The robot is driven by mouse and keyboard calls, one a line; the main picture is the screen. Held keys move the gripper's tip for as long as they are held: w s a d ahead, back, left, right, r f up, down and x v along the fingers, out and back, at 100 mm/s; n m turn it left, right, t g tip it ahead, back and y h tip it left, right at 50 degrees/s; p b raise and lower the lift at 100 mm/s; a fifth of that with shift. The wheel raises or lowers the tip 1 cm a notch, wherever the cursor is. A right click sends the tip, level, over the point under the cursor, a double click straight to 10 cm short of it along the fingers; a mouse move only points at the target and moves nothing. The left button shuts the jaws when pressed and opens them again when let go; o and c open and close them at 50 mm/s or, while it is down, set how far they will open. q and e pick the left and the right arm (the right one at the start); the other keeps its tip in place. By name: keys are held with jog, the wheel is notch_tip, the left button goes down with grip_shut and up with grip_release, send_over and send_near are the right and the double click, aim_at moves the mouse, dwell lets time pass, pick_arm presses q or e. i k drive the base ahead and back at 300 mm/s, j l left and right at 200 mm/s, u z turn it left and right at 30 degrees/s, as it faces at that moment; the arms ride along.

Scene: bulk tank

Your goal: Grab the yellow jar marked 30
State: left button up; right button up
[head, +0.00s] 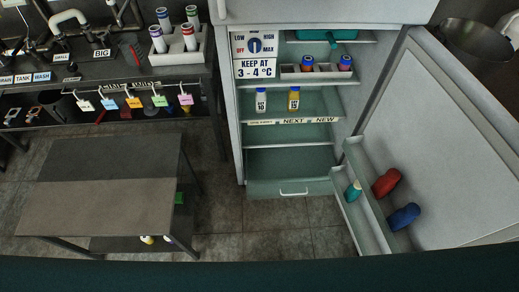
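A yellow jar (294,98) with a pale label stands upright on a middle shelf (320,108) of the open fridge. The number on its label is too small to read surely. A white jar (261,101) with a blue cap and a label stands to its left, a small gap apart. Neither of my grippers shows in the head view.
The fridge door (440,130) stands open to the right, its rack holding a teal bottle (353,191), a red item (386,182) and a blue item (403,216). A shelf strip (292,121) reads NEXT and NEW. A grey table (95,207) stands front left. Tiled floor (220,212) lies between.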

aim_at(149, 240)
jog(key=u, duration=1.7)
jog(key=k+j+z, duration=0.1)
jog(key=j+z, duration=0.2)
